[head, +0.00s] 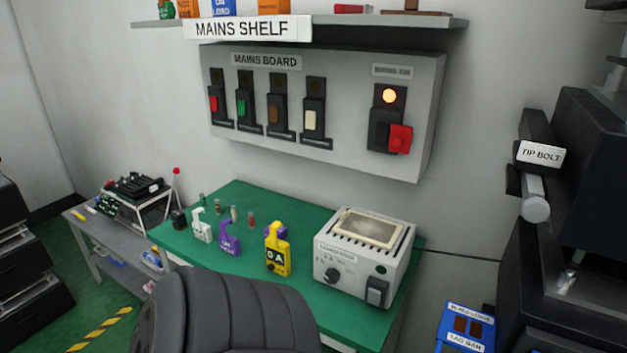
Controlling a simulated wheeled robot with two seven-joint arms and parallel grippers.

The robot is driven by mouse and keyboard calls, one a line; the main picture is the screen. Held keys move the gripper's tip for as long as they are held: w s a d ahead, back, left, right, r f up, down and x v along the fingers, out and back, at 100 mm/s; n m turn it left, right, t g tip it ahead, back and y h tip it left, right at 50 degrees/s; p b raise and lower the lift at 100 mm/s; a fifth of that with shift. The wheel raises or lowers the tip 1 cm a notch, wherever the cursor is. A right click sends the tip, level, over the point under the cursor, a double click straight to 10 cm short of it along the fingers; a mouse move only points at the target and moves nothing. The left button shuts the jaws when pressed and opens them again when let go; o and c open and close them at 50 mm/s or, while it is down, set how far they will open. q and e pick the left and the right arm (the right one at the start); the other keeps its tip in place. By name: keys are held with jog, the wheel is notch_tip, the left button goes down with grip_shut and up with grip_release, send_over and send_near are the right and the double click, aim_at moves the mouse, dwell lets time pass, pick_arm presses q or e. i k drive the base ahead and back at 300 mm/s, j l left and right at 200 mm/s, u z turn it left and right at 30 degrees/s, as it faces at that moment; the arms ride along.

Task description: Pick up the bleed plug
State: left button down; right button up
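No object in the head view is labelled as the bleed plug, so I cannot tell for sure which one it is. A small silvery metal piece (567,283) sits on the dark machine at the right edge; it is too small to identify. Several small cylindrical pieces, one of them red-bodied (251,220), stand upright at the back of the green table (215,197). Neither of my grippers is in view.
Purple (229,238) and yellow (278,254) tags and a grey-white box (362,256) stand on the green table. The mains board (350,160) hangs above. A blue labelled box (463,327) is low right. A dark ribbed shape (225,315) blocks the front.

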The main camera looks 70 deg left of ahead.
aim_at(179, 221)
jog(key=u, duration=3.05)
jog(key=i+j, duration=0.1)
jog(key=j, duration=0.3)
jog(key=i+j, duration=0.1)
jog(key=j, duration=0.25)
jog(key=i+j, duration=0.1)
jog(key=j, duration=0.3)
jog(key=i+j, duration=0.1)
jog(key=j, duration=0.3)
jog(key=i+z, duration=0.05)
